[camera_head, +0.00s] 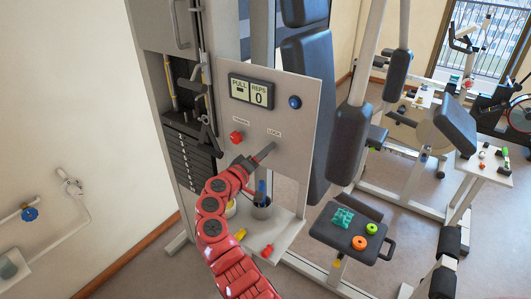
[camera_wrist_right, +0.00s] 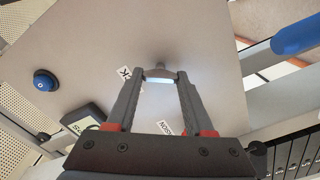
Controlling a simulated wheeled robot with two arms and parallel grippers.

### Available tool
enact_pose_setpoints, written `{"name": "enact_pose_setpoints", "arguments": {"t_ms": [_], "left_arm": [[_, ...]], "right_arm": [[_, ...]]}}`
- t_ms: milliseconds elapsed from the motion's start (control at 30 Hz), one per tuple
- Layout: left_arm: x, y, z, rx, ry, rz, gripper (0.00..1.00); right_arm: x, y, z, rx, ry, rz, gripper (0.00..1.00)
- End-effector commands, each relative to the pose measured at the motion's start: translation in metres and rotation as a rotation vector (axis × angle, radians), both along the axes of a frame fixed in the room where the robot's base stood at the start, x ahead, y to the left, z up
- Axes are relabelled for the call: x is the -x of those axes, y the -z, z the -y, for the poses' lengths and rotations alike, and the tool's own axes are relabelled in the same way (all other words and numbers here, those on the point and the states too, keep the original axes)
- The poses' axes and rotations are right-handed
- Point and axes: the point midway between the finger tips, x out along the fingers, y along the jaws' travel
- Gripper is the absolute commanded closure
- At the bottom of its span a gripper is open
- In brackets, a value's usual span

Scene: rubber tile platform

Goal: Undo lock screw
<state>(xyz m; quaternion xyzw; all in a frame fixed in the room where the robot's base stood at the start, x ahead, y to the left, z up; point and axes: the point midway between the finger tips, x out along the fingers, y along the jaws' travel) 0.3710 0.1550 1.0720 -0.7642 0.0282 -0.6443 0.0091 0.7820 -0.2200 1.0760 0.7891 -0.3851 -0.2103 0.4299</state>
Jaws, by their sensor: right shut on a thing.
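My right gripper (camera_head: 266,154) comes up from the bottom of the head view to the grey panel of the machine, just below the LOCK label (camera_head: 274,133). In the right wrist view my right gripper (camera_wrist_right: 161,82) is shut on a small grey lock screw (camera_wrist_right: 160,73), with one finger on each side of its head. The screw's shaft meets the panel. In the head view the fingers hide the screw. My left gripper is in neither view.
The panel (camera_head: 300,103) also carries a red knob (camera_head: 236,137) left of the gripper, a blue button (camera_head: 295,102) and a PULL/REPS display (camera_head: 251,92). Below stands a grey cup (camera_head: 262,210) with a blue-handled thing. A padded seat (camera_head: 350,232) is at right.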

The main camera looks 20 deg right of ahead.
Motion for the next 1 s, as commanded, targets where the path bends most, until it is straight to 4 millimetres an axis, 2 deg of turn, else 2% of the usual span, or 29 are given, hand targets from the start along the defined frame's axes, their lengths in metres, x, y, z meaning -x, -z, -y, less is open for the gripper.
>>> {"name": "enact_pose_setpoints", "arguments": {"t_ms": [1000], "left_arm": [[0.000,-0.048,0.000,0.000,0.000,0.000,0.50]], "right_arm": [[-0.001,0.003,-0.003,0.562,-0.007,-0.724,1.00]]}}
